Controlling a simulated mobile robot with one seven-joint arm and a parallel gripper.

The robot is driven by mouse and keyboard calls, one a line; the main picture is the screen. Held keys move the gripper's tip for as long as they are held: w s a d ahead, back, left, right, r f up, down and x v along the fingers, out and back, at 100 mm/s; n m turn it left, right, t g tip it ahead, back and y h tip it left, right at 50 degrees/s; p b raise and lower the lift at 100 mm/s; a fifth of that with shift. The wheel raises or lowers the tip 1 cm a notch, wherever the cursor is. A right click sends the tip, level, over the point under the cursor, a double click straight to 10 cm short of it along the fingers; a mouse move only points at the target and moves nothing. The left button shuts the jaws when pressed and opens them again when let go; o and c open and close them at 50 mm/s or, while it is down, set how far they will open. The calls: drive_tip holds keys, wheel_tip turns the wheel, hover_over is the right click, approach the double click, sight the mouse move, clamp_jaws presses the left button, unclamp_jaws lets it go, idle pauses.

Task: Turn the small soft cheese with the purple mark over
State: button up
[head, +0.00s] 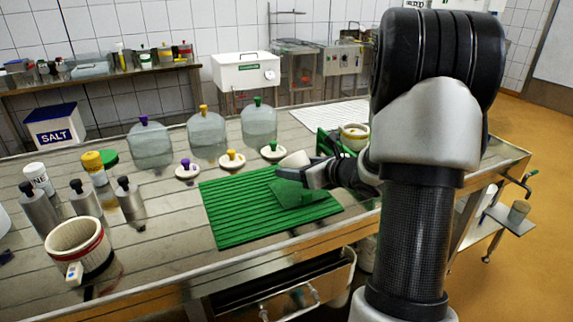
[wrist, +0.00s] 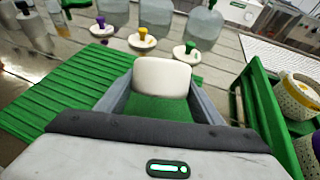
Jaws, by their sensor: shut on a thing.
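My gripper (wrist: 162,92) is shut on a small white cheese (wrist: 162,76), held between its two grey fingers over the green ribbed mat (wrist: 45,95). In the head view the cheese (head: 294,159) shows pale at the fingertips, above the right part of the mat (head: 235,212). No coloured mark shows on its visible faces, so I cannot tell its mark. A smooth green patch (wrist: 160,108) shows between the fingers below the cheese. A white disc with a purple knob (head: 187,171) stands behind the mat, also in the wrist view (wrist: 101,27).
White discs with a yellow knob (head: 231,160) and a green knob (head: 272,151) stand behind the mat, before several clear bell jars (head: 207,132). A green rack (wrist: 262,100) with a perforated mould (wrist: 299,94) stands close right. The mat's left part is clear.

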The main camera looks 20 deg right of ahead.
sight(297, 189)
drive_tip(key=shift+f, duration=0.1)
drive_tip(key=shift+d+f+b, duration=0.1)
drive_tip(key=shift+f+b, duration=0.6)
drive_tip(key=shift+f, duration=1)
drive_tip(key=shift+r+b, duration=0.1)
drive_tip(key=shift+b, duration=0.25)
drive_tip(key=o, duration=0.9)
drive_tip(key=shift+s, duration=0.1)
drive_tip(key=shift+s+d+b, duration=0.2)
drive_tip(key=shift+s+b, duration=0.3)
drive_tip(key=shift+s, duration=0.65)
drive_tip(key=shift+s+d+b, duration=0.2)
drive_tip(key=shift+s+b, duration=0.35)
drive_tip(key=shift+s, duration=0.6)
drive_tip(key=shift+s+d+b, duration=0.2)
drive_tip(key=shift+s+b, duration=0.3)
drive_tip(key=shift+s, duration=0.65)
